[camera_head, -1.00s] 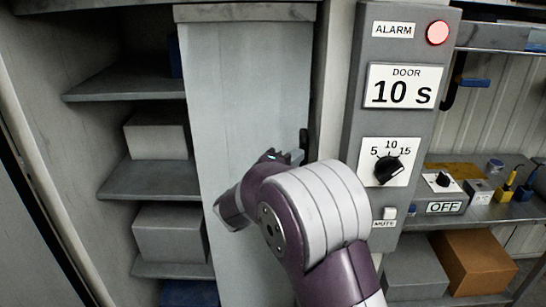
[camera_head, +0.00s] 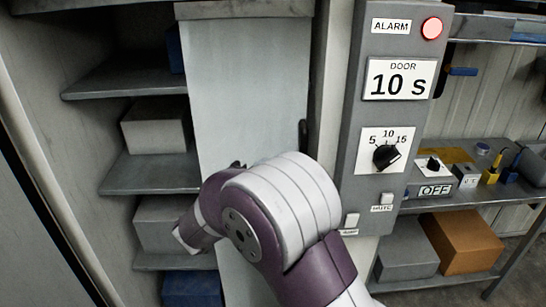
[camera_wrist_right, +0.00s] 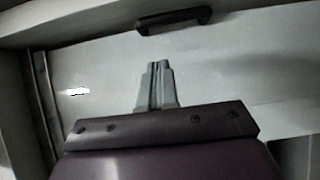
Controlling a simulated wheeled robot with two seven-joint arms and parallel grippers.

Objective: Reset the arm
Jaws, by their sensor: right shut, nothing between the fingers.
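My right arm reaches up from the bottom of the head view in front of a pale sliding door panel (camera_head: 250,75). Its own links hide the right gripper there. In the right wrist view my right gripper (camera_wrist_right: 158,66) is shut and empty, with its fingertips together. It points at the pale panel, below and apart from a dark door handle (camera_wrist_right: 174,20). The handle also shows partly behind the arm in the head view (camera_head: 303,133). My left gripper is not in view.
Open shelves with grey boxes (camera_head: 157,127) and a blue box (camera_head: 192,289) stand left of the panel. A control post on the right carries a lit alarm lamp (camera_head: 432,28), a "DOOR 10 s" sign (camera_head: 401,80) and a dial (camera_head: 386,156). A side bench (camera_head: 478,193) stands beyond it.

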